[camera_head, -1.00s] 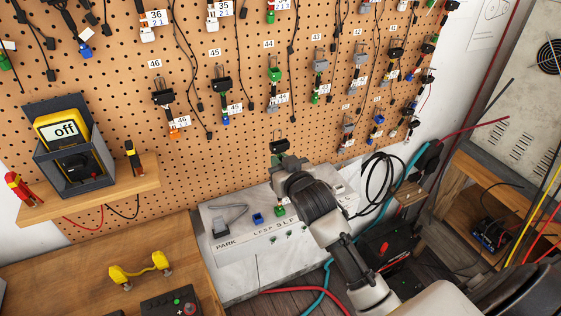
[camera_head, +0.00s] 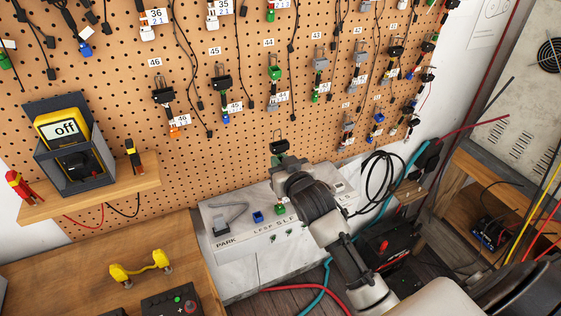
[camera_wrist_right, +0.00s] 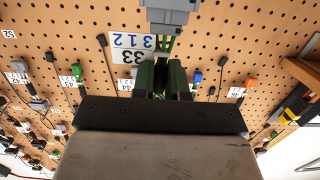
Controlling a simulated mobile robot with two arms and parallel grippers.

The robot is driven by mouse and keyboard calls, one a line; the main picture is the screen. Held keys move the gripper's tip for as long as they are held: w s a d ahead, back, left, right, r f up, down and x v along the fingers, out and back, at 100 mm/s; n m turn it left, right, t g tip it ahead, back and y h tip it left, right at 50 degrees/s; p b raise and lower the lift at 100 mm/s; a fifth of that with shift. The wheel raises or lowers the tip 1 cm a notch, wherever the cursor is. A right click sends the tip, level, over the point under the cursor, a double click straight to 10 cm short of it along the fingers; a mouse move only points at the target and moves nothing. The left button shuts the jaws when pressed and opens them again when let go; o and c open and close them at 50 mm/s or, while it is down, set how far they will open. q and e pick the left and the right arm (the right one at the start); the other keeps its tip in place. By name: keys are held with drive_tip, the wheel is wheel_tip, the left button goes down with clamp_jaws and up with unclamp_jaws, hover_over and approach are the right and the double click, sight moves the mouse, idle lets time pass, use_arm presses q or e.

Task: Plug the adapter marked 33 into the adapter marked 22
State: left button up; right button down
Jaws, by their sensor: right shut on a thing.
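My right gripper (camera_head: 284,160) reaches up to the lower part of the pegboard in the head view, and its arm hides most of what it holds. In the right wrist view my right gripper (camera_wrist_right: 160,92) is shut on a green adapter (camera_wrist_right: 166,43), with a white tag marked 33 (camera_wrist_right: 130,57) beside it. The tag appears upside down. A grey connector body (camera_wrist_right: 168,14) shows just beyond the green part, cut by the frame's top edge. I cannot tell whether they are joined. I cannot make out a 22 marking in either view. My left gripper is not in view.
The pegboard (camera_head: 235,55) carries several hanging adapters and cables. A meter reading off (camera_head: 65,128) sits on a wooden shelf (camera_head: 95,192) at left.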

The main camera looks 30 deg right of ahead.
drive_tip(key=c, duration=1.1)
unclamp_jaws()
drive_tip(key=s, duration=0.3)
drive_tip(key=s+r+b, duration=0.1)
drive_tip(key=s, duration=0.3)
drive_tip(key=s+b, duration=0.1)
drive_tip(key=s, duration=0.2)
drive_tip(key=shift+s+a+r, duration=0.3)
drive_tip(key=shift+s, duration=0.05)
